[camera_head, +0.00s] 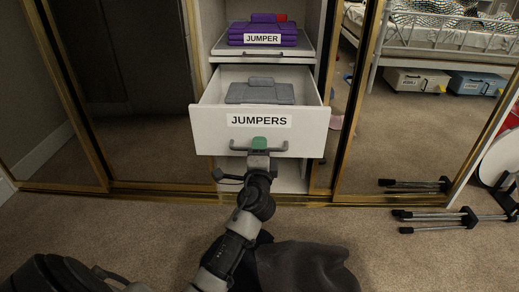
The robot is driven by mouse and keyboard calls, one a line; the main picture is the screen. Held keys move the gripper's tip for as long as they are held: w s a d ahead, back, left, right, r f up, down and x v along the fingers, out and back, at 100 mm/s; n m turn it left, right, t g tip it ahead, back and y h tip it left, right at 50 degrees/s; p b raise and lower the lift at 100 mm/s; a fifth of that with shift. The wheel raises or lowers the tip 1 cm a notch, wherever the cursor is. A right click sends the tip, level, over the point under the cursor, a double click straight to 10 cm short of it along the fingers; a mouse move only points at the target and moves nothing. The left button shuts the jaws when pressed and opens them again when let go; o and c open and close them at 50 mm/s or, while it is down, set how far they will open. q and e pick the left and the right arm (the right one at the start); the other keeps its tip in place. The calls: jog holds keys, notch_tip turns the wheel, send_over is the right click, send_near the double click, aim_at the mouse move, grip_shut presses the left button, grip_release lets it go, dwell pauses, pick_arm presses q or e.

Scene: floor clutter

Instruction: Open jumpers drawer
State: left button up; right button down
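The white drawer labelled JUMPERS (212,135) is pulled out of the wardrobe in the head view. Grey folded clothes (260,93) lie inside it. Its grey bar handle (279,148) runs across the lower front. My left gripper (259,145), with a green pad showing, is at the middle of this handle and appears shut on it. The gripper hides the middle of the bar. My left arm reaches up to it from the bottom of the picture. My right gripper is not in view.
Mirrored sliding doors with gold frames flank the opening. A black tripod-like stand (465,218) is on the carpet at right. A dark cloth-like thing (305,268) lies at the bottom centre.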

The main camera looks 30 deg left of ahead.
pick_arm(q)
jog(key=p+v, duration=0.1)
jog(key=v, duration=0.9)
jog(key=shift+s+d, duration=0.25)
jog(key=shift+s, duration=0.05)
